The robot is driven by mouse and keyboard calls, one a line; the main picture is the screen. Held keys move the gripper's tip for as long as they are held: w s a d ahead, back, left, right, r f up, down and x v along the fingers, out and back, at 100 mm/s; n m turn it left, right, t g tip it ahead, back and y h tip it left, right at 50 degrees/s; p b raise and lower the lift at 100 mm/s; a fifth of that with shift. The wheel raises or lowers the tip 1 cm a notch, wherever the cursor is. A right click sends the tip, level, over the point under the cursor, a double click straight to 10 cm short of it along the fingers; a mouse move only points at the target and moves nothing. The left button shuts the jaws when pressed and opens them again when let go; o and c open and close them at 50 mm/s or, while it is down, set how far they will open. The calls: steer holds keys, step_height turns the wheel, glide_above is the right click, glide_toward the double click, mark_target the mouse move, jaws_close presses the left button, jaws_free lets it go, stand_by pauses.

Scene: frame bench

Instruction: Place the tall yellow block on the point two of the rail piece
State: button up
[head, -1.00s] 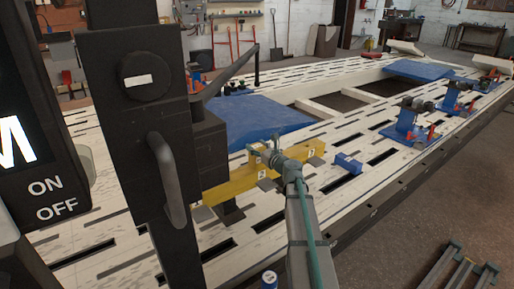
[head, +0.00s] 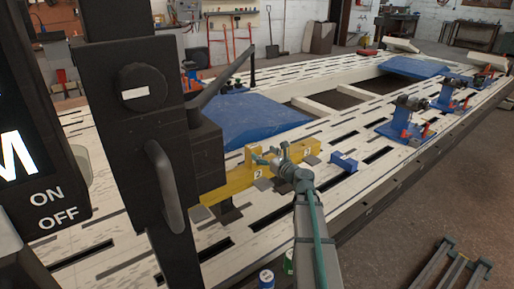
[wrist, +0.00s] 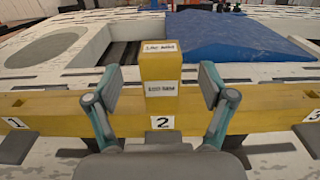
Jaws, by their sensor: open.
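The tall yellow block (wrist: 160,66) stands upright on the yellow rail piece (wrist: 60,104), directly above the label 2 (wrist: 163,123), in the wrist view. Its front face carries a small printed label. My gripper (wrist: 160,86) is open, with one finger on each side of the block and clear gaps between. In the head view the block (head: 249,155) shows on the rail piece (head: 228,187), partly behind my gripper (head: 266,160). The block's underside and back are hidden.
Labels 1 (wrist: 15,122) and 3 (wrist: 313,115) mark the rail on either side. A blue block (head: 344,162) lies on the white slotted bench beyond the rail's right end. Blue clamp fixtures (head: 405,125) stand farther right. A blue panel (head: 245,115) lies behind the rail.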

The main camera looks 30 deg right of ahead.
steer(key=shift+s+d+p, duration=0.15)
steer(key=shift+s+d, duration=0.05)
steer(key=shift+s, duration=0.95)
steer(key=shift+s+d+p, duration=0.15)
steer(key=shift+s+d, duration=0.05)
steer(key=shift+s, duration=0.9)
